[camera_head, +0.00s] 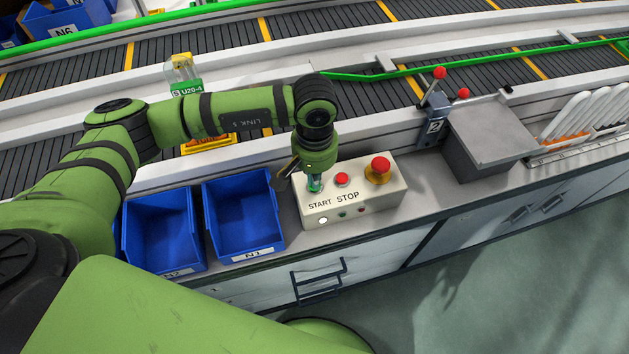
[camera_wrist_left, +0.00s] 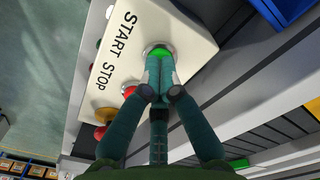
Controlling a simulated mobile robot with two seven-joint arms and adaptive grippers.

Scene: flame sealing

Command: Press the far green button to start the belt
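The white control box (camera_head: 375,205) stands on the counter with START and STOP printed on its top. In the left wrist view the box (camera_wrist_left: 130,70) shows the green button (camera_wrist_left: 159,51) in its round collar by the word START. My right gripper is not in view.
On the box are a small red button (camera_head: 342,180) and a red mushroom button on a yellow base (camera_head: 379,168). Blue bins (camera_head: 242,212) stand left of the box. A grey metal stand (camera_head: 490,133) is to the right. The conveyor belt (camera_head: 354,97) runs behind.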

